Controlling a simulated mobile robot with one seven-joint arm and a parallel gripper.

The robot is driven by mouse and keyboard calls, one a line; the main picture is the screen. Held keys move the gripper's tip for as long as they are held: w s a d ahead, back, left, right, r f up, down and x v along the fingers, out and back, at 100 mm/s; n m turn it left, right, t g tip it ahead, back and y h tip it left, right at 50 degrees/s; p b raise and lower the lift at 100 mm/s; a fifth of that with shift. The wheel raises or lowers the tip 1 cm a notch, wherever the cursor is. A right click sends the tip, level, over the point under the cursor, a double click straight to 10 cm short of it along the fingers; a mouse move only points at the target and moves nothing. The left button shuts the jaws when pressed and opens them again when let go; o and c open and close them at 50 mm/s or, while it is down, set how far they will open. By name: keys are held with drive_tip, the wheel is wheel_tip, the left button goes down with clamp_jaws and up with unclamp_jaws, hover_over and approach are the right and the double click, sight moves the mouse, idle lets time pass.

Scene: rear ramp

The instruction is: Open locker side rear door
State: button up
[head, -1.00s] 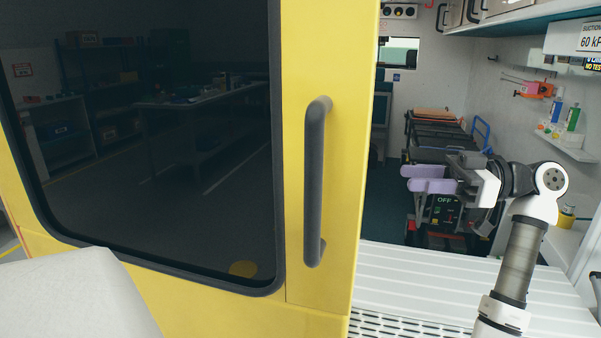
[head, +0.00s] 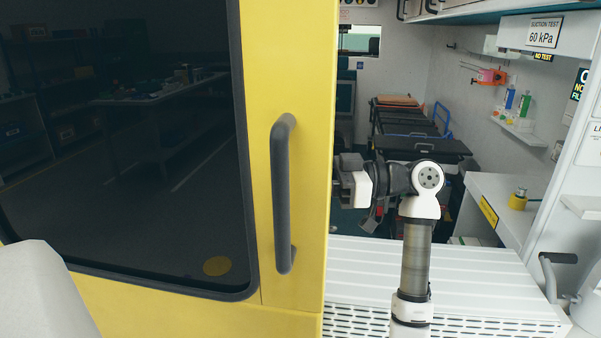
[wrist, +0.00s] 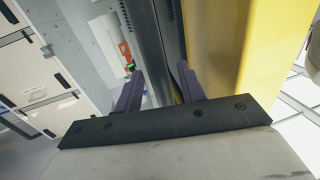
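The yellow rear door (head: 305,90) fills the left of the head view, with a dark window (head: 120,130) and a dark grey vertical handle (head: 283,195) near its right edge. The door stands ajar, with the interior visible past that edge. My gripper is behind the door's edge in the head view, and its purple fingers are hidden there. In the wrist view my gripper (wrist: 160,70) has its two fingers apart. A grey strip of the door's edge or inner side shows beyond and between them, with the yellow face (wrist: 235,45) to the right. I cannot tell whether they touch it.
Inside stand a stretcher (head: 405,130) and, on the right, a wall shelf (head: 520,130) with bottles. A white counter (head: 500,200) and a ribbed white floor or ramp (head: 430,275) lie to the right of the door. A dark lever (head: 558,258) sticks out at lower right.

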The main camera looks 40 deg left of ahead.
drive_tip(key=shift+s+a, duration=0.25)
drive_tip(key=shift+a, duration=0.05)
drive_tip(key=shift+c, duration=0.5)
clamp_jaws()
drive_tip(key=shift+s+d, duration=0.1)
